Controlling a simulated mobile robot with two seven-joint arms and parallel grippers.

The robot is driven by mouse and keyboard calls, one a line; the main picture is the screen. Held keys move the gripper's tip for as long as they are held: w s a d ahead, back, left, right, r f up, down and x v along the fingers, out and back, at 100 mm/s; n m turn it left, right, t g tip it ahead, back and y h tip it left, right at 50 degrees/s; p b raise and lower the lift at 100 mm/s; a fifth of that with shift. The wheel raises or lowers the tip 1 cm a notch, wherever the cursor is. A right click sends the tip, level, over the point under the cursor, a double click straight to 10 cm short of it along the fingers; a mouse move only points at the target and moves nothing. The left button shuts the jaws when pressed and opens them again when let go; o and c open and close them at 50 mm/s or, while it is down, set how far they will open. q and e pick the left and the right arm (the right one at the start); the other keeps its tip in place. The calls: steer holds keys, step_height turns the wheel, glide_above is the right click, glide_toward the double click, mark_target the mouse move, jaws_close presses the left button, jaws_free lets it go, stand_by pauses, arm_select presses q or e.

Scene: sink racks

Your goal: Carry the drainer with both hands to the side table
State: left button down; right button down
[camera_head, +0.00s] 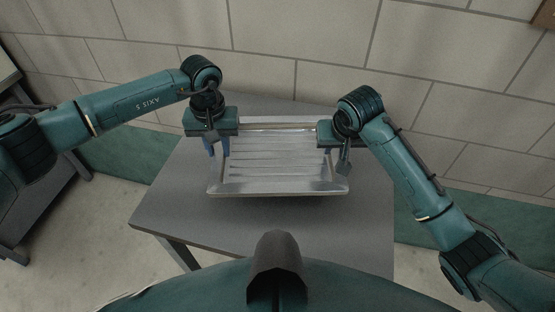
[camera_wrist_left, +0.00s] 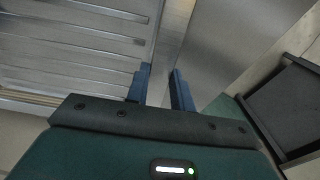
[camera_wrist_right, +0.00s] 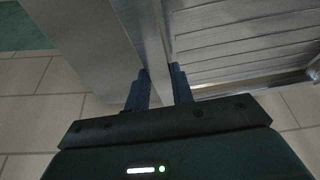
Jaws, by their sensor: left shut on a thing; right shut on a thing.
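The drainer (camera_head: 278,186) is a silvery metal tray with raised ridges, in the middle of the head view over the side table (camera_head: 300,230). I cannot tell whether it rests on the table or hangs just above it. My left gripper (camera_head: 216,147) is shut on its left rim, which also shows in the left wrist view (camera_wrist_left: 172,40). My right gripper (camera_head: 343,160) is shut on its right rim, which shows in the right wrist view (camera_wrist_right: 150,35). The drainer is empty and looks about level.
The grey table top is bare around the drainer, with free room in front and on both sides. A tiled wall (camera_head: 310,50) stands close behind the table. Another grey table (camera_head: 40,195) stands at the far left, with floor between.

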arm_select(q)
steer(key=shift+w+a, duration=0.15)
steer(key=shift+a, duration=0.15)
arm_select(e)
steer(key=shift+w+d, duration=0.1)
